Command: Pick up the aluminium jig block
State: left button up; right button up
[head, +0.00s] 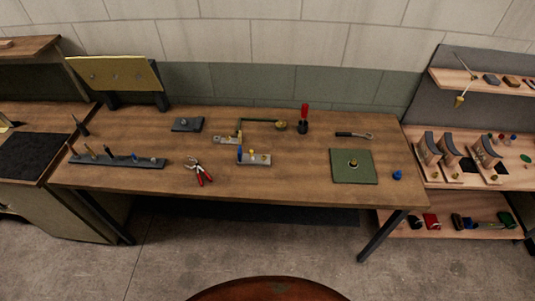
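Two pale grey metal pieces lie near the middle of the wooden workbench (290,185) in the head view. The larger is a block (262,161) with a blue part and a small yellow part on it. The smaller piece (224,140) lies just behind and to the left, with a brass-coloured bit at its right end. Either could be the aluminium jig block; at this size I cannot tell which. Neither of my grippers shows in the head view, so nothing is seen touching these pieces.
A dark rack (120,160) holding several tools is at left. A red-handled tool (304,114) stands behind. A green plate (354,177) and blue object (397,175) are at right. Bare wood lies between pliers and plate.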

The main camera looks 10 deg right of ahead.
aim_at(243, 159)
jog(key=z, duration=0.3)
jog(key=i, duration=1.1)
jog(key=u, duration=0.5)
